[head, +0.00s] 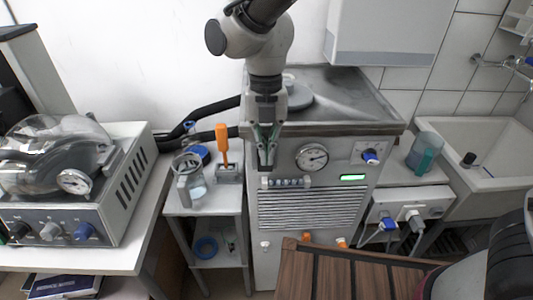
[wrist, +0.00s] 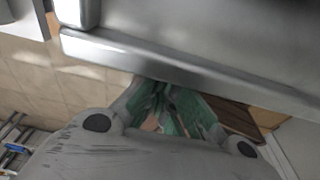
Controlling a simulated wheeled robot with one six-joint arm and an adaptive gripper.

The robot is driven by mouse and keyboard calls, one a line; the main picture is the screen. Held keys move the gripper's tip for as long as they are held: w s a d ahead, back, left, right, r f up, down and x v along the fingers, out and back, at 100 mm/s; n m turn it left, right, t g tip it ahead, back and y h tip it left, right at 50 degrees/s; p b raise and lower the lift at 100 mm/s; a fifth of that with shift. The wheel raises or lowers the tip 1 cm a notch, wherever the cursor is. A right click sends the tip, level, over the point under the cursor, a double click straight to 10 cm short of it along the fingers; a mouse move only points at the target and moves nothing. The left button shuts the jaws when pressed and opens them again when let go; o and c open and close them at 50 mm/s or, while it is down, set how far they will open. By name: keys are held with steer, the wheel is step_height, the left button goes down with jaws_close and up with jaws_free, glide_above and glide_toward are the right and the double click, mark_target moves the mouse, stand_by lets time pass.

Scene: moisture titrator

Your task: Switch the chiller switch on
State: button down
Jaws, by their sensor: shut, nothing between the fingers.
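The chiller (head: 350,215) is a grey cabinet with a dial gauge (head: 312,157), a small lit green display (head: 353,178) and a louvred vent on its front. A row of small switches (head: 288,183) sits below and left of the gauge. A blue knob (head: 371,157) sits at the upper right of the front. I cannot tell which of these is the chiller switch, or its position. My gripper (head: 267,167) points down in front of the panel's left part, just above the switch row, shut and empty. In the wrist view its green-padded fingers (wrist: 162,92) are together beside a metal edge (wrist: 150,62).
A small stand left of the chiller holds glassware (head: 190,180) and an orange-handled tool (head: 222,145). A glass apparatus (head: 60,160) stands on a unit at far left. A socket box (head: 410,207) and sink (head: 480,160) are right. A brown slatted surface (head: 340,270) lies in front.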

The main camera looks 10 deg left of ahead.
steer(key=shift+r, duration=0.15)
steer(key=shift+r, duration=0.7)
